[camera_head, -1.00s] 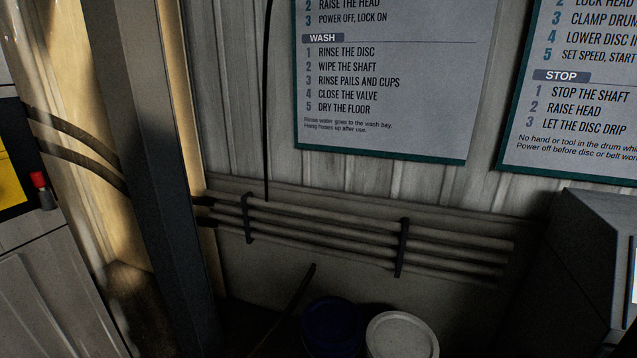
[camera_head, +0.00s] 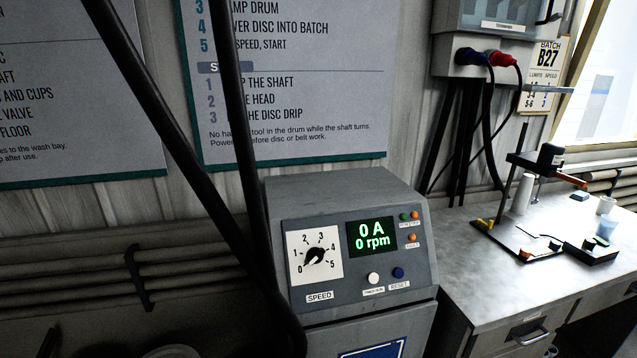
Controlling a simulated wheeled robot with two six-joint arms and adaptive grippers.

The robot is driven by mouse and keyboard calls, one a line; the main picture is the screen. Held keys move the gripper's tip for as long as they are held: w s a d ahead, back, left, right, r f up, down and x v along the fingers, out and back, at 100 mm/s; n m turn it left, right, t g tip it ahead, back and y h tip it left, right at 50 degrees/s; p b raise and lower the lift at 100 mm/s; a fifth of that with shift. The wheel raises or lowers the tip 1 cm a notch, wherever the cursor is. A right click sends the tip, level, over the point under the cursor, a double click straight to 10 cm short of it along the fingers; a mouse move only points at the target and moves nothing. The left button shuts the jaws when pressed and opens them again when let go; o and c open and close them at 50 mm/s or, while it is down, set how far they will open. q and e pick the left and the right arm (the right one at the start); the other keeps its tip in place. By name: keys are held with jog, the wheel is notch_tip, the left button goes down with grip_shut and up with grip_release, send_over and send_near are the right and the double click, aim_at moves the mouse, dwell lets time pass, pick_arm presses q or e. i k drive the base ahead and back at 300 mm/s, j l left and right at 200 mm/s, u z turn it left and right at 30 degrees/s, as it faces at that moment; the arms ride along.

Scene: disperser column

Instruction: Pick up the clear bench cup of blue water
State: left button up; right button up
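A small clear cup with pale blue contents (camera_head: 607,227) stands on the metal bench (camera_head: 480,285) at the right of the head view. It is upright, near the right picture edge, behind a small black box with knobs. A small white cup (camera_head: 605,205) stands just behind it. Neither of my grippers is in view.
A bench stand with a black motor head (camera_head: 551,158) stands left of the cups, beside a white cylinder (camera_head: 524,193). A grey control cabinet (camera_head: 360,250) reading 0 A, 0 rpm stands left of the bench.

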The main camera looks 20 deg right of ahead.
aim_at(607, 224)
jog(key=l+z, duration=0.1)
jog(key=l, duration=0.7)
jog(key=l+z, duration=0.1)
jog(key=l, duration=0.75)
jog(key=l+z, duration=0.1)
jog(key=l, duration=0.7)
jog(key=i+l+z, duration=0.1)
jog(key=l, duration=0.7)
jog(key=i+l, duration=0.15)
jog(key=l, duration=0.65)
jog(key=k+z, duration=0.05)
